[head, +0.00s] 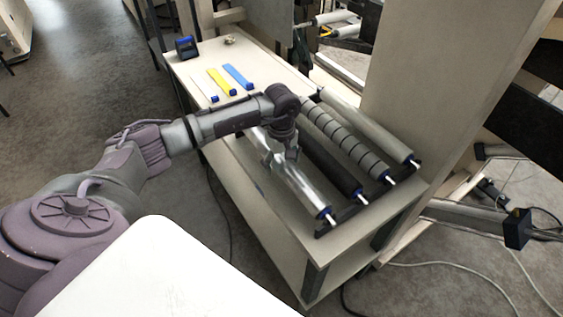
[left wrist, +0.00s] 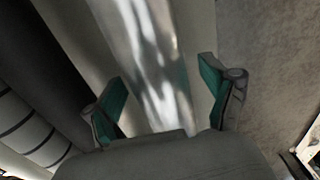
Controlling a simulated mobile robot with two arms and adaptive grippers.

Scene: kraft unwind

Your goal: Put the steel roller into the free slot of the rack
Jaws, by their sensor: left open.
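The shiny steel roller (head: 302,187) lies lengthwise at the left side of the rack (head: 349,211). Its blue-capped near end is at the rack's black end bar; I cannot tell whether it is fully seated. My left gripper (head: 281,160) is over the roller's middle and hides part of it. In the left wrist view the open fingers (left wrist: 163,95) stand on either side of the steel roller (left wrist: 158,50), with gaps beside it. My right gripper is not in view.
A black roller (head: 330,168), a grey banded roller (head: 350,145) and a plain grey roller (head: 368,125) lie to the right. White, yellow and blue strips (head: 237,76) lie farther back on the bench. A large panel (head: 440,70) stands close on the right.

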